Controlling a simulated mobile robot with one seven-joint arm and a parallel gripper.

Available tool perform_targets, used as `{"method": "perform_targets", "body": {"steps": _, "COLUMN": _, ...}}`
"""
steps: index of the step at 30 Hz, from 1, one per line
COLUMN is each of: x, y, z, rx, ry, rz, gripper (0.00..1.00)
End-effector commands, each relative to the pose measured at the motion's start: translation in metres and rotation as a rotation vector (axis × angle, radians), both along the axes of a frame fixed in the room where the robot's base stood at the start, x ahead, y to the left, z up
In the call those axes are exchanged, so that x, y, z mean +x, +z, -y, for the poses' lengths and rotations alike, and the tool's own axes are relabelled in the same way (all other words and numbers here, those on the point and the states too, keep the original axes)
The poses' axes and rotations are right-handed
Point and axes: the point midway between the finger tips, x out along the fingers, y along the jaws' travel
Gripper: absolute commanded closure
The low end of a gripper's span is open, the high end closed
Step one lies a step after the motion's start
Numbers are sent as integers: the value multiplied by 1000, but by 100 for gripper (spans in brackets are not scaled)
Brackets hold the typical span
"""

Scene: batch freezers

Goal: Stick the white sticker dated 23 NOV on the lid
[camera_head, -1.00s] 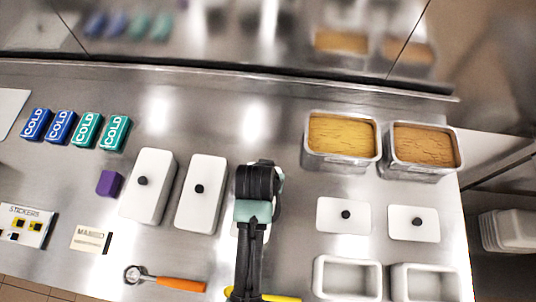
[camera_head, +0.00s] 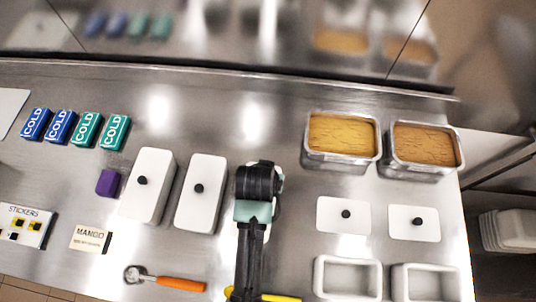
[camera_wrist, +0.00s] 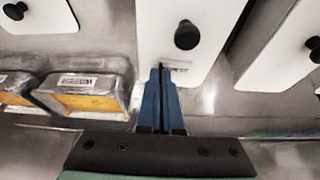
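My gripper (camera_wrist: 160,100) has its blue fingers together, tips at the edge of a white lid with a black knob (camera_wrist: 188,35) in the wrist view. A small pale patch with dark marks (camera_wrist: 178,67) lies on the lid at the fingertips; it looks like a sticker, but its date is unreadable and I cannot tell whether the fingers still grip it. In the head view my arm covers most of this lid (camera_head: 275,215) and my fingers. A sticker sheet (camera_head: 40,212) with a few small yellow and white stickers lies at the far left.
Two white lidded boxes (camera_head: 152,160) stand left of my arm. Two more lids (camera_head: 343,228) and two filled metal tubs (camera_head: 377,165) are to the right. A MANGO card (camera_head: 88,238), an orange-handled scoop (camera_head: 180,284) and several COLD blocks (camera_head: 87,128) lie left.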

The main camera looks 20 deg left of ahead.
Motion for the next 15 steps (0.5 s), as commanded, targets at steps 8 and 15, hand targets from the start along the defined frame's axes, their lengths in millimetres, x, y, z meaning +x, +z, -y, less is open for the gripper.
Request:
{"method": "perform_targets", "body": {"steps": 8, "x": -1, "y": -1, "z": 0, "rx": -1, "ry": 0, "rz": -3, "gripper": 89}}
{"method": "perform_targets", "body": {"steps": 15, "x": -1, "y": -1, "z": 0, "rx": 0, "ry": 0, "rz": -2, "gripper": 63}}
